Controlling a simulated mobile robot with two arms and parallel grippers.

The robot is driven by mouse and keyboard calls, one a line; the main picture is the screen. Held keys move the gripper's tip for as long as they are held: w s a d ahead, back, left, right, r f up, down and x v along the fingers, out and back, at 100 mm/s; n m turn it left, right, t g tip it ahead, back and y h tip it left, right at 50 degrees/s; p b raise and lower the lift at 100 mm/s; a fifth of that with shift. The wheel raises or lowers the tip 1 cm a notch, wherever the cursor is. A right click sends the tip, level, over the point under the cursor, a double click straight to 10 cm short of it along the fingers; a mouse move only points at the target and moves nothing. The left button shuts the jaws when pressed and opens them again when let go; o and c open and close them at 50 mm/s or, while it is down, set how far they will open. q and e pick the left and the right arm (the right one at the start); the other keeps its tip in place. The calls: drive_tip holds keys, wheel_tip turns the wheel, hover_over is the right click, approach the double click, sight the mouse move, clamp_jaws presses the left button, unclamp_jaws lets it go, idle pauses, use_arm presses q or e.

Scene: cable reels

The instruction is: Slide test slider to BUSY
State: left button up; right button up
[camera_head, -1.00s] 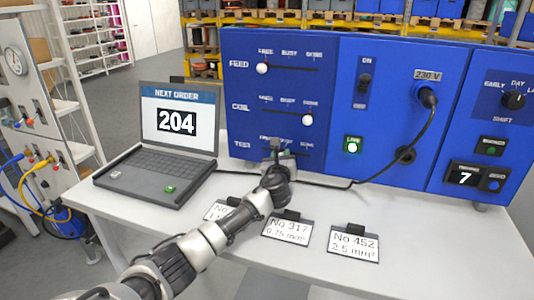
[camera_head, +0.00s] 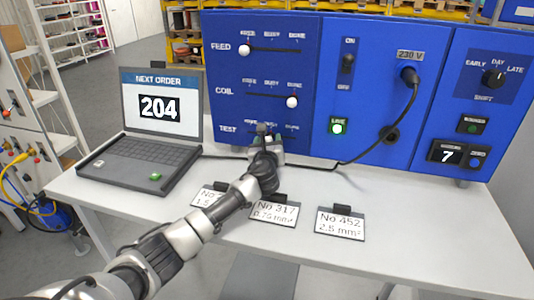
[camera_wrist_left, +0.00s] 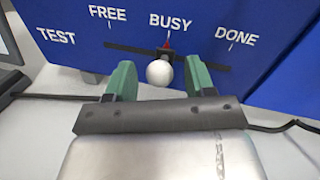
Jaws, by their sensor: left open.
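The TEST slider is on the blue panel, with the labels FREE, BUSY and DONE above its dark slot (camera_wrist_left: 211,65) in the left wrist view. Its white ball knob (camera_wrist_left: 159,72) shows below the BUSY label (camera_wrist_left: 170,22), close under a small red mark (camera_wrist_left: 167,46). My left gripper (camera_wrist_left: 160,80) is open, its green fingers on either side of the knob with a visible gap on each side. In the head view my left gripper (camera_head: 266,141) is at the TEST row (camera_head: 228,128) and covers part of it. My right gripper is not in view.
The COIL slider knob (camera_head: 292,102) and FEED slider knob (camera_head: 244,50) are above. A laptop (camera_head: 150,165) showing 204 stands at the left. Number cards (camera_head: 340,224) lie in front on the white table (camera_head: 420,225). A black cable (camera_head: 340,163) runs along the panel's foot.

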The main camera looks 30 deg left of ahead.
use_arm(q)
drive_tip(key=b+v, duration=0.1)
drive_tip(key=v, duration=0.8)
drive_tip(key=shift+s+d, duration=0.15)
drive_tip(key=shift+s, duration=0.2)
